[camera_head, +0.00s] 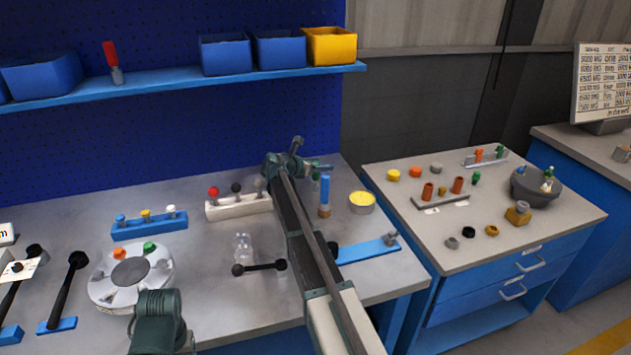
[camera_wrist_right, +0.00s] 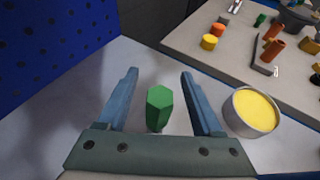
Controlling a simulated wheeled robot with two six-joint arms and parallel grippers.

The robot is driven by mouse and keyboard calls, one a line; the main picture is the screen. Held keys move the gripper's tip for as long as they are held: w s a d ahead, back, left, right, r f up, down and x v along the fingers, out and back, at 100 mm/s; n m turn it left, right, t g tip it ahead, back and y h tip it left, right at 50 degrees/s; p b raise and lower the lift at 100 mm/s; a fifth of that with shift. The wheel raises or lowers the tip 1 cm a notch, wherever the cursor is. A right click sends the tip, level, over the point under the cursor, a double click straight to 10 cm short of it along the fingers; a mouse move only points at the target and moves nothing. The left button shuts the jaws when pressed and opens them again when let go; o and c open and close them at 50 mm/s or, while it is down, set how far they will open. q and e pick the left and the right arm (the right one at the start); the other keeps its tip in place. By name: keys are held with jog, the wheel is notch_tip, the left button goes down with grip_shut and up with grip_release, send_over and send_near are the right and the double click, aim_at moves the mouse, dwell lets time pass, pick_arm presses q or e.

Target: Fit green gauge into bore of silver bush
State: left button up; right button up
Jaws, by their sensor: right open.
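A green hexagonal gauge (camera_wrist_right: 158,108) stands between the two fingers of my right gripper (camera_wrist_right: 159,74) in the right wrist view, with gaps on both sides. A small part of the green gauge (camera_head: 316,179) shows behind my arm in the head view. My right gripper (camera_head: 313,156) is open and empty above the bench. A small dark teal part of my left arm shows at the bottom of the head view; its fingers cannot be made out. A small grey ring-like piece (camera_head: 452,243), perhaps the silver bush, lies on the right table. I cannot tell for sure.
A bowl of yellow stuff (camera_head: 362,202) and a blue-handled tool (camera_head: 325,194) stand close to the right gripper. A blue strip (camera_head: 367,249), a white rack (camera_head: 238,206) and a round tray (camera_head: 108,290) are on the bench. A gap separates the bench from the right table.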

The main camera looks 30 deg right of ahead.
jog(key=shift+d, duration=0.15)
jog(key=shift+c, duration=0.3)
grip_shut()
pick_arm(q)
jog(key=shift+r, duration=0.1)
pick_arm(e)
jog(key=shift+r, duration=0.1)
